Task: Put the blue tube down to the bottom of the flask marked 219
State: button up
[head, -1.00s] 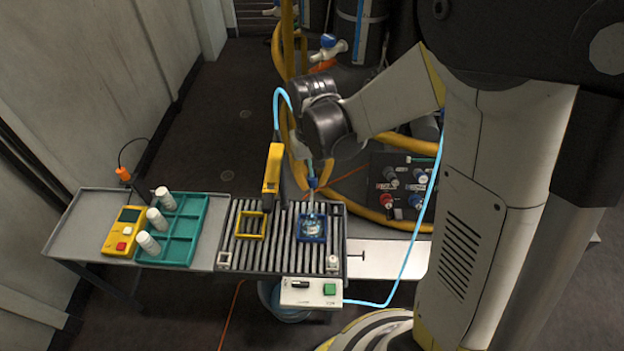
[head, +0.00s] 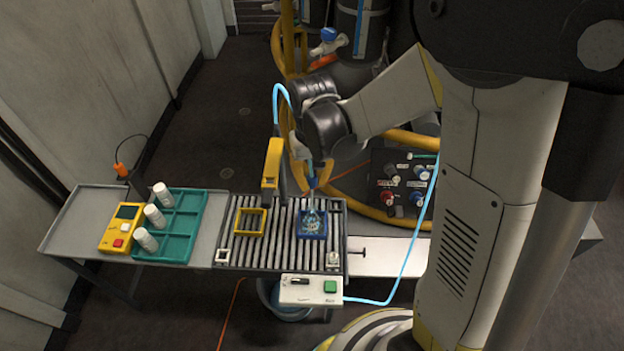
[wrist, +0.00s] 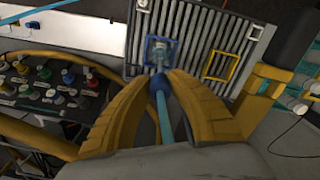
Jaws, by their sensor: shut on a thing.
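My gripper (wrist: 160,80) is shut on the blue tube (wrist: 163,115) at its dark blue collar, seen in the wrist view. In the head view the light blue tube (head: 277,100) loops up over my wrist, and its held end points down above the rack. A small clear flask (wrist: 160,52) stands in a blue square frame (wrist: 148,56). In the head view the blue frame (head: 302,234) is directly below my gripper (head: 312,184). The tube's lower end overlaps the flask in both views, so its depth inside cannot be told. No 219 marking is legible.
A teal tray (head: 178,247) with white vials and a yellow meter (head: 121,228) stand left. A control box (head: 310,290) is in front.

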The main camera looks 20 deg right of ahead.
jog(key=shift+f, duration=0.1)
jog(key=shift+f+b, duration=1.65)
jog(key=shift+f, duration=0.2)
jog(key=shift+f, duration=2.35)
jog(key=o, duration=1.6)
jog(key=shift+c, duration=0.2)
jog(key=shift+r, duration=0.1)
